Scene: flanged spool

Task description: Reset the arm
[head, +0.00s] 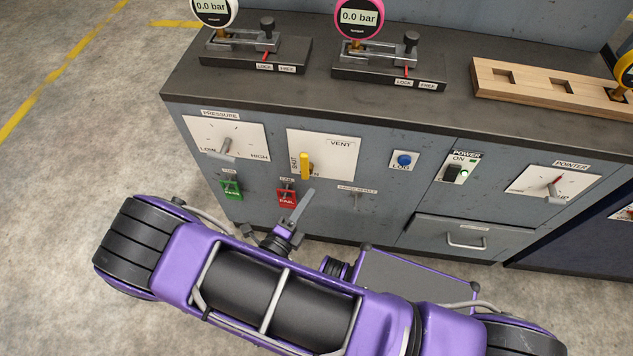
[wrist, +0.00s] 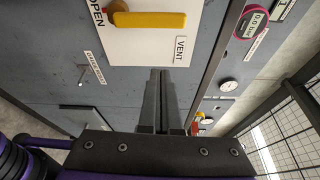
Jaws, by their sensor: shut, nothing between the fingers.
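My gripper (head: 303,200) is in front of the grey cabinet's front panel, just below the white VENT plate (head: 335,150). Its two grey fingers are together with nothing between them, as the wrist view (wrist: 161,74) also shows. The yellow vent handle (head: 306,166) is on that plate, apart from the fingers; it also shows at the top of the wrist view (wrist: 150,19). My purple and black arm stretches across the bottom of the head view and hides the lower cabinet front.
The panel holds a PRESSURE lever (head: 226,146), a green PASS tag (head: 231,188), a red FAIL tag (head: 287,197), a blue LOG button (head: 404,160), a power switch (head: 454,172) and a drawer (head: 470,238). Two gauges (head: 213,10) (head: 358,17) stand on top. Floor at left is clear.

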